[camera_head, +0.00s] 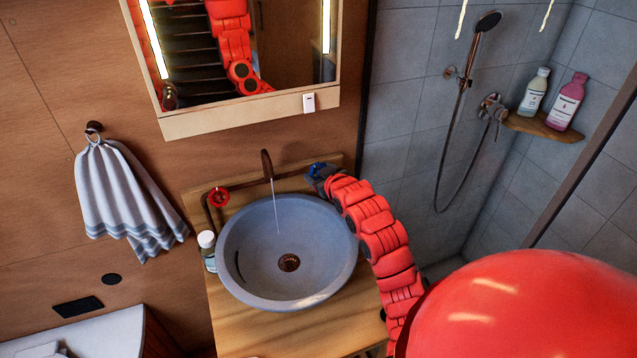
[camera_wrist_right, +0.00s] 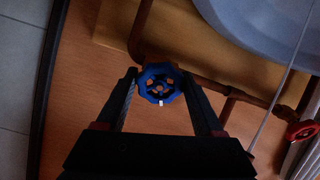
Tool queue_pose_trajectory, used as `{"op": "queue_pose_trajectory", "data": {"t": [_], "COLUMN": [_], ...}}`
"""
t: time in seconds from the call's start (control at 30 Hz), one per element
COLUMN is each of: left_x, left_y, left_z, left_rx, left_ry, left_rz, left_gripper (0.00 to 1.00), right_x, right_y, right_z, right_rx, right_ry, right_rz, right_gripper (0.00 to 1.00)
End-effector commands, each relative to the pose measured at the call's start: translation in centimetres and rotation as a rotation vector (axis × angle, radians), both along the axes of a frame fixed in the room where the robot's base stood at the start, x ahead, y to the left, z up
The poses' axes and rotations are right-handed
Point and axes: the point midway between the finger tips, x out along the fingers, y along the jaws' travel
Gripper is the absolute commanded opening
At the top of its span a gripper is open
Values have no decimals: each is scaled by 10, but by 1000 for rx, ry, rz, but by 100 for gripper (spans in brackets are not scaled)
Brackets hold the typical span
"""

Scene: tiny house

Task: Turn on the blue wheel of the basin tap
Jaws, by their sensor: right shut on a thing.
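The blue wheel (camera_head: 316,169) sits on the pipe at the right of the basin tap (camera_head: 267,165). In the right wrist view the blue wheel (camera_wrist_right: 159,84) lies between the two fingertips. My right gripper (camera_head: 321,178) is shut on it and covers part of it in the head view. A small white mark shows on the wheel's rim. A thin stream of water (camera_head: 275,208) runs from the spout into the grey round basin (camera_head: 238,277). The red wheel (camera_head: 218,197) is on the pipe at the left. My left gripper is not in view.
A small bottle (camera_head: 208,250) stands left of the basin on the wooden counter (camera_head: 262,330). A mirror cabinet (camera_head: 235,119) hangs above the tap. A striped towel (camera_head: 125,200) hangs at left. The tiled shower with a corner shelf (camera_head: 540,124) is at right.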

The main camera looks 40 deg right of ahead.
Motion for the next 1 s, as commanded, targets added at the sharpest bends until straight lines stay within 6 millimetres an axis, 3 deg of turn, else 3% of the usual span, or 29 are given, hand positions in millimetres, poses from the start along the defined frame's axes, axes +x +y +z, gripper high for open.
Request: {"op": "queue_pose_trajectory", "data": {"t": [0.03, 0.3, 0.97, 1.0], "left_x": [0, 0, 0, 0], "left_y": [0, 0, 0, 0], "left_z": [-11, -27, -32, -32], "left_rx": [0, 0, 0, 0], "left_ry": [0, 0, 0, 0], "left_rz": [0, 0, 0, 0], "left_gripper": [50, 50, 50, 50], "right_x": [0, 0, 0, 0], "right_y": [-1, -1, -1, -1], "right_z": [-4, -1, 2, 2], "right_rx": [-28, -151, -203, -203], "right_ry": [3, 34, 46, 46], "right_rz": [12, 73, 99, 99], "right_gripper": [14, 14, 13, 76]}}
